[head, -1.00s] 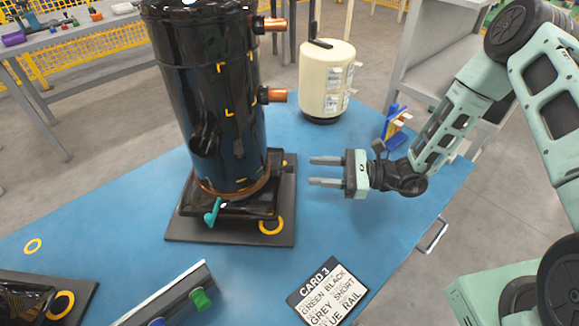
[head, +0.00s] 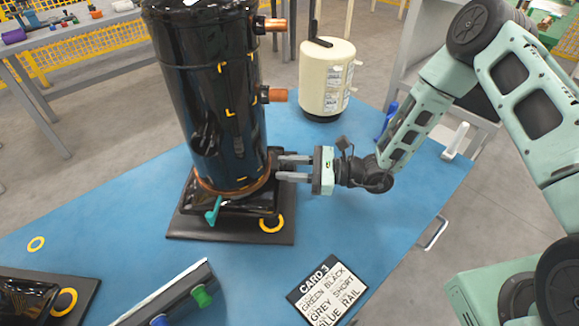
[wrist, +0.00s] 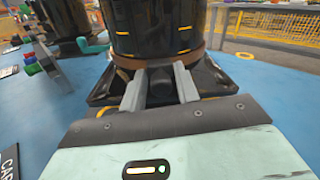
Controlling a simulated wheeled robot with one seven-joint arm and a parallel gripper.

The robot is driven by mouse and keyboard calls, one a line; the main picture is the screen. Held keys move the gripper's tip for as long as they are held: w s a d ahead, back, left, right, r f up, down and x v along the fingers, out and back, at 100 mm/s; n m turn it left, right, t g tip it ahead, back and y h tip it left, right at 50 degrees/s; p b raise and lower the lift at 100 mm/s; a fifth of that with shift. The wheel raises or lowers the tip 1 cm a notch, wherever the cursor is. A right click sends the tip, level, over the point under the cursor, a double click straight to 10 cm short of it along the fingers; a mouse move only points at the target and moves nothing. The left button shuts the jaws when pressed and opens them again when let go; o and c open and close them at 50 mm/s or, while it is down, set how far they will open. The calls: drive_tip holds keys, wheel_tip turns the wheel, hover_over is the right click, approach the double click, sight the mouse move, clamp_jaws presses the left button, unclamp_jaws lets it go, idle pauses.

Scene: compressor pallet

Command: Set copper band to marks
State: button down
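The copper band (head: 225,193) wraps around the foot of the tall black compressor (head: 210,95), low down near its base plate. It also shows in the wrist view (wrist: 155,62) as a brown strip. Yellow corner marks (head: 229,113) are on the compressor wall above the band. A teal lever (head: 213,210) sticks out at the band's front left. My gripper (head: 281,168) is open at the compressor's right side, level with the band. In the wrist view, its two fingers (wrist: 159,78) point at the band, apart, with a dark part between them. I cannot tell whether they touch anything.
A cream tank (head: 325,85) stands behind on the blue table (head: 120,205). Copper stubs (head: 275,95) jut from the compressor above my gripper. A card (head: 327,290) lies in front, and a rail with green and blue knobs (head: 170,300) is front left.

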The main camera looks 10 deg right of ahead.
drive_tip(key=shift+w+r+p, duration=0.1)
drive_tip(key=shift+r+p, duration=1)
drive_tip(key=shift+r, duration=0.35)
drive_tip(key=shift+f, duration=0.1)
drive_tip(key=c, duration=1.3)
unclamp_jaws()
drive_tip(key=shift+d, duration=0.1)
drive_tip(key=b+v, duration=0.2)
drive_tip(key=v, duration=1.5)
drive_tip(key=shift+d+f, duration=0.1)
drive_tip(key=shift+d, duration=0.1)
